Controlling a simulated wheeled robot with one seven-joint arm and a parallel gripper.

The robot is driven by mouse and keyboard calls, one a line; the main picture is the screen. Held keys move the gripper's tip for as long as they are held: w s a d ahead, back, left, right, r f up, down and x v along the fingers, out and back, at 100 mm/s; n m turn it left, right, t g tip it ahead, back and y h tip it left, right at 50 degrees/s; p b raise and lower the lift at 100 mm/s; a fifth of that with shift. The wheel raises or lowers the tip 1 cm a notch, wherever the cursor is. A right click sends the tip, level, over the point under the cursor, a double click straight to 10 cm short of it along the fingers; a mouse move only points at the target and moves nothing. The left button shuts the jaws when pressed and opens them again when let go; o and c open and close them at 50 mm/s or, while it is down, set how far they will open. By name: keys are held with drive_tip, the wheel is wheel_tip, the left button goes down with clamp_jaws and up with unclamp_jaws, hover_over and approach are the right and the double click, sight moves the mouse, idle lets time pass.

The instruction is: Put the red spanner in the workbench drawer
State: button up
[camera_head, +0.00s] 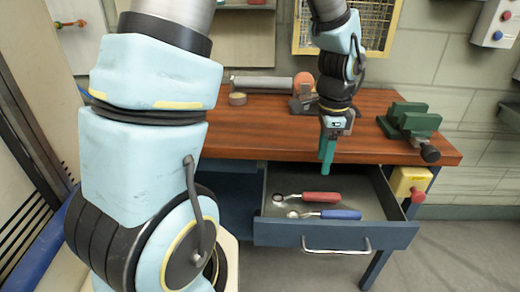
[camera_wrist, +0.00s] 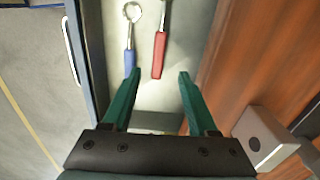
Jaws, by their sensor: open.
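The red spanner (camera_head: 309,197) lies flat inside the open workbench drawer (camera_head: 336,235), toward its back. A blue-handled spanner (camera_head: 328,214) lies in the drawer in front of it. In the wrist view, the red handle (camera_wrist: 159,55) is to the right of the blue handle (camera_wrist: 129,63). My gripper (camera_head: 327,168) points down above the back part of the drawer. It is open and empty, and its green fingers also show in the wrist view (camera_wrist: 160,80). The red spanner is apart from the fingers.
The wooden workbench top (camera_head: 270,130) overhangs the back of the drawer. A green vise (camera_head: 413,127) stands at its right end. A yellow box with a red knob (camera_head: 411,183) is right of the drawer. Floor in front is clear.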

drive_tip(key=a+r+n, duration=0.1)
drive_tip(key=a+n, duration=0.8)
drive_tip(key=a, duration=0.3)
drive_tip(key=w+a+r+n+t, duration=0.1)
drive_tip(key=a+r+n, duration=0.1)
drive_tip(key=a+n, duration=0.7)
drive_tip(key=a, duration=0.4)
drive_tip(key=shift+r+t, duration=0.3)
